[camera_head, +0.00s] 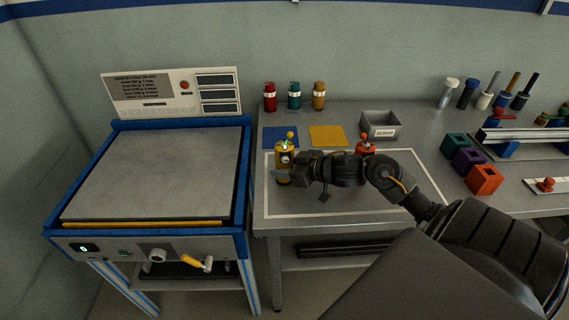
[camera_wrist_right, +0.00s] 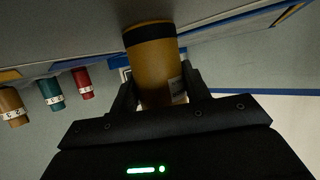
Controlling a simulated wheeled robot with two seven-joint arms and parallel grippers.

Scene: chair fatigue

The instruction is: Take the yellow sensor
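The yellow sensor (camera_head: 285,175) is an upright yellow cylinder with a dark band near its base and a small yellow knob on top. It is over the left part of the white-outlined area on the table. My right gripper (camera_head: 297,170) reaches it from the right. In the right wrist view the yellow sensor (camera_wrist_right: 158,65) appears inverted, between the two fingers of my right gripper (camera_wrist_right: 162,90). The fingers lie close against both sides and look shut on it. I cannot tell whether its base touches the table. My left gripper is out of view.
A blue mat (camera_head: 281,136) and a yellow mat (camera_head: 327,135) lie behind. Red (camera_head: 270,97), green (camera_head: 294,96) and yellow (camera_head: 319,97) jars stand at the back. A scrap bin (camera_head: 380,125) and a red-topped item (camera_head: 366,146) are near my arm. A blue-framed machine (camera_head: 160,175) stands left.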

